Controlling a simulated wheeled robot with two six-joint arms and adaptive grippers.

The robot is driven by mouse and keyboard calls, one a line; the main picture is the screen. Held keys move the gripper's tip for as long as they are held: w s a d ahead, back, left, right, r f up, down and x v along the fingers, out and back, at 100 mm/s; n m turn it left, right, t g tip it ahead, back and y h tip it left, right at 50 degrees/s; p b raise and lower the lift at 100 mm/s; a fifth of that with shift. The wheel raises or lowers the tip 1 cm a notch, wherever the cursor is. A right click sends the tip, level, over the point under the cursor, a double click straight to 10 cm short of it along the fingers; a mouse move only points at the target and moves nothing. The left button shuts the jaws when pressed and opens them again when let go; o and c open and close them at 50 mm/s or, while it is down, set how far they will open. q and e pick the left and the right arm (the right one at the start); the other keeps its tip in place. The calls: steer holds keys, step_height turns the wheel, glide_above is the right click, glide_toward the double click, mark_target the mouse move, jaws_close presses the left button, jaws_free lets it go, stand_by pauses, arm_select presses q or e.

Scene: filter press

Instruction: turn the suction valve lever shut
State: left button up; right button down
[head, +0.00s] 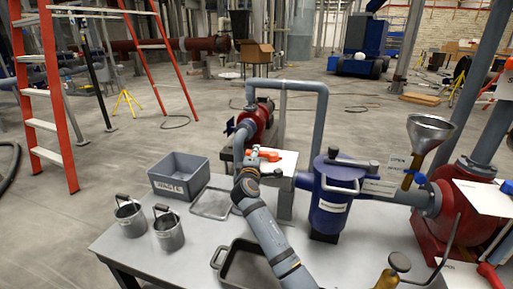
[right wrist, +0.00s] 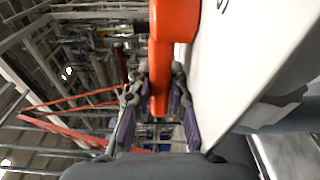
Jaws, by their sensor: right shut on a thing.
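The orange valve lever (head: 268,155) is at the middle of the head view, by a white plate (head: 285,165) in front of the red pump (head: 256,124). My right gripper (head: 246,164) reaches it from below. In the right wrist view, the orange lever (right wrist: 160,60) runs down between the purple-padded fingers of my right gripper (right wrist: 160,100), which is shut on it. The white plate (right wrist: 235,55) lies close beside the fingers there. In the head view, the arm and gripper hide part of the lever's near end. My left gripper is not in view.
A blue filter housing (head: 332,205) stands right of my arm, with a grey pipe (head: 323,115) arching above. A grey bin (head: 180,177), two metal pails (head: 169,232) and a dark tray (head: 245,266) sit on the table. A funnel (head: 428,132) stands at the right.

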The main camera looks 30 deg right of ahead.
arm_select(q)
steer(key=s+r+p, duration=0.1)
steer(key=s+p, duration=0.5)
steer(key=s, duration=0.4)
arm_select(e)
steer(key=n+t+y, duration=0.1)
steer(key=s+n+t+y, duration=0.1)
steer(key=n+y, duration=0.1)
steer(key=y, duration=0.1)
steer(key=shift+s+a+r+t, duration=0.25)
steer(key=shift+a+r+t, duration=0.05)
steer(key=shift+a+t, duration=0.1)
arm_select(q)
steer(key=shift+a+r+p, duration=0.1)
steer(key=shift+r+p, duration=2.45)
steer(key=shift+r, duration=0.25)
arm_select(e)
steer(key=shift+s+a+f+n+t+y, duration=0.1)
steer(key=shift+s+n+t+y, duration=0.2)
steer(key=shift+n+y, duration=0.6)
steer(key=shift+s+a+f+n+t+y, duration=0.2)
steer(key=shift+s+n+y, duration=0.25)
steer(key=shift+y, duration=0.85)
steer(key=shift+s+a+f+n+t+y, duration=0.1)
steer(key=shift+s+n+t+y, duration=0.2)
steer(key=shift+n+y, duration=0.65)
